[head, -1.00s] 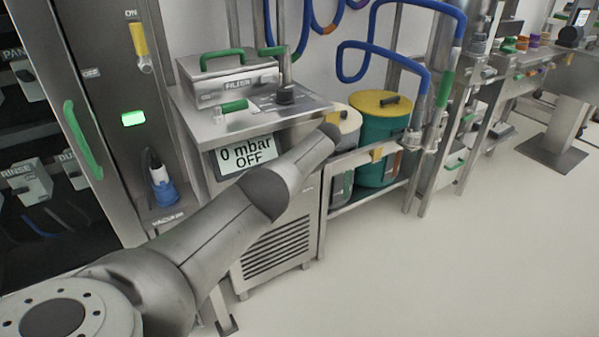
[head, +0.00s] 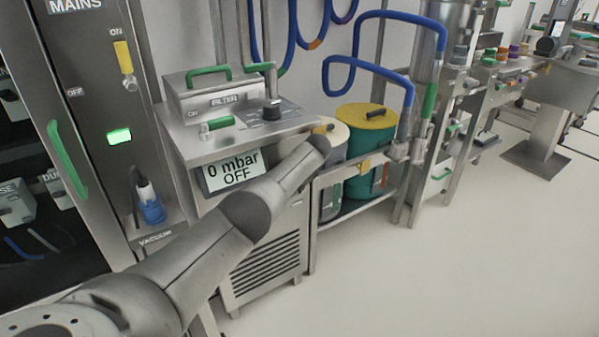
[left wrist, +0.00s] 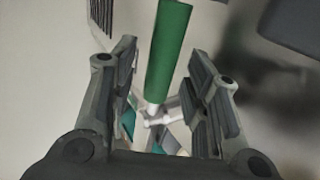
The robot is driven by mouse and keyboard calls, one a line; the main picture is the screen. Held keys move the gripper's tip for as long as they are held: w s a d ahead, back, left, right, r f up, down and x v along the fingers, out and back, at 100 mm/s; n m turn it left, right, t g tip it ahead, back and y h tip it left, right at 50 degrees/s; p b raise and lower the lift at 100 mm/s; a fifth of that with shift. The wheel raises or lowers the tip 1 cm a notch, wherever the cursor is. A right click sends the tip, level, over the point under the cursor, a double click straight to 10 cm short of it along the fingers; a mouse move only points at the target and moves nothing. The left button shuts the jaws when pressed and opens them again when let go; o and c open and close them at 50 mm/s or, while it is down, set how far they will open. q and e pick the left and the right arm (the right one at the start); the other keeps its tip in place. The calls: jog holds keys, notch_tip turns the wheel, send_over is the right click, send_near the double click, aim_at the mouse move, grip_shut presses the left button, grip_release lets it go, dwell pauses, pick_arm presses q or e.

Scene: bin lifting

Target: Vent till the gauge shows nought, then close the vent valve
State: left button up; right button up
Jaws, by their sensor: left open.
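The gauge display (head: 232,170) on the front of the steel vacuum unit reads "0 mbar OFF". On the unit's top, a small valve with a green grip (head: 217,124) sits left of a black knob (head: 271,109). My left arm crosses in front of the unit from the lower left; its gripper fingers cannot be made out in the head view. In the left wrist view my left gripper (left wrist: 165,62) is open. A green handle (left wrist: 167,50) on a silver stem appears between its fingers. I cannot tell which handle it is or whether the fingers touch it. My right gripper is out of view.
A filter box (head: 215,95) with a green handle stands on the unit. A green bin with a yellow lid (head: 366,117) stands right of it, below blue hoses (head: 370,65). The mains cabinet (head: 115,90) is at left. The floor (head: 430,260) at right is clear.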

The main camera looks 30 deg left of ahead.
pick_arm(q)
jog(key=v, duration=1)
jog(key=shift+r, duration=0.25)
jog(key=shift+s+d, duration=0.1)
